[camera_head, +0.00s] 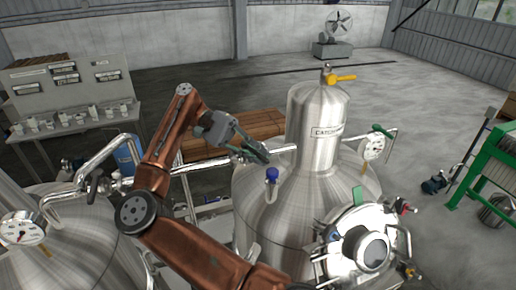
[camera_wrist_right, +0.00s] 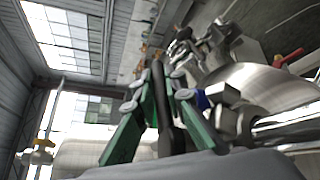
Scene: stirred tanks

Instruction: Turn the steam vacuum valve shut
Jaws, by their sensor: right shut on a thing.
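My right gripper (camera_head: 254,150) reaches over the steel pipe beside the domed right tank (camera_head: 262,215). I cannot read a label on this valve. My left gripper is not in view.
A blue-topped fitting (camera_head: 271,175) stands close to the gripper on the tank. A yellow-handled valve (camera_head: 340,78) tops the dome, and a gauge (camera_head: 371,147) with a green handle (camera_head: 383,131) is to the right. A left tank (camera_head: 70,255) has another gauge (camera_head: 20,230).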

